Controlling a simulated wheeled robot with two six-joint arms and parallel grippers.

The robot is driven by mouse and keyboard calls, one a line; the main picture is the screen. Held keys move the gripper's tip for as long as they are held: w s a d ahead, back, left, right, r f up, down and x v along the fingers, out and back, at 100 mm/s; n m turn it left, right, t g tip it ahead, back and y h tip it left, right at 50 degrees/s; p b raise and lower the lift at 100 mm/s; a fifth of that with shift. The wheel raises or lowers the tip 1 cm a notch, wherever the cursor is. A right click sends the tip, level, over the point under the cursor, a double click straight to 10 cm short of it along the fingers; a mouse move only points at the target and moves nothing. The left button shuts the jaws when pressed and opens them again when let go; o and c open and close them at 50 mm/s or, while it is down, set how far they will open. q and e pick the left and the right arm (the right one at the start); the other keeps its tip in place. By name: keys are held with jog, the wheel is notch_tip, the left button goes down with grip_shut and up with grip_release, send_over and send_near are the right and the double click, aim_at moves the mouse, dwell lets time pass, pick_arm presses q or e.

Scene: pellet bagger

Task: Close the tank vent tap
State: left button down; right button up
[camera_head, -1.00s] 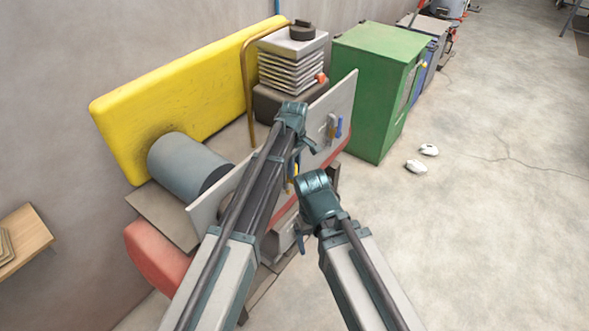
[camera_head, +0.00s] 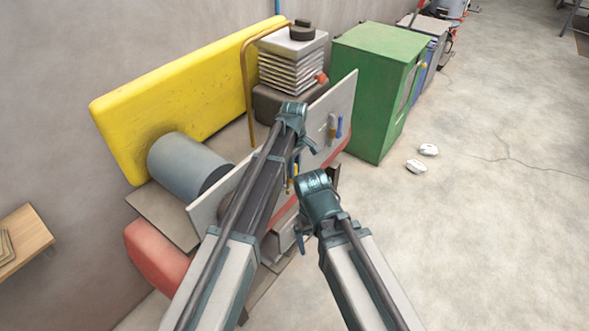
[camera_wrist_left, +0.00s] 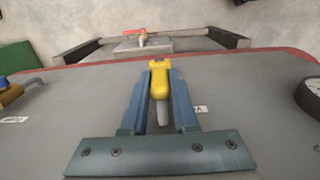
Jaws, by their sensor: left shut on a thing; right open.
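A tap with a yellow lever (camera_wrist_left: 159,80) stands on the grey panel (camera_wrist_left: 235,95) in the left wrist view. My left gripper (camera_wrist_left: 160,85) has its two blue fingers shut on either side of that lever. The lever points nearly straight up the picture, towards the panel's red edge. A small label, partly hidden, sits beside it. In the head view my left gripper (camera_head: 308,145) is in front of the panel, and my arm hides most of the tap. My right gripper (camera_head: 302,240) is open and empty, lower down.
A blue-handled tap (camera_head: 340,127) is on the panel's right part. A red-handled tap (camera_wrist_left: 135,33) lies beyond the panel's edge, and a dark round gauge (camera_wrist_left: 309,96) is at the right. A green cabinet (camera_head: 375,85) stands behind. The floor at right is mostly clear.

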pick_arm(q)
jog(key=shift+w+d+f+g+y, duration=0.15)
jog(key=shift+w+d+g+y, duration=0.25)
jog(key=shift+w+g, duration=0.25)
jog(key=shift+w+d+f+g+b, duration=0.1)
jog(key=shift+w+g+b, duration=0.15)
jog(key=shift+b, duration=0.2)
jog(key=shift+d+g+y+b, duration=0.1)
jog(key=shift+g+y+b, duration=0.45)
jog(key=shift+g+y, duration=0.25)
jog(key=shift+s, duration=0.1)
jog(key=c, duration=0.7)
grip_release()
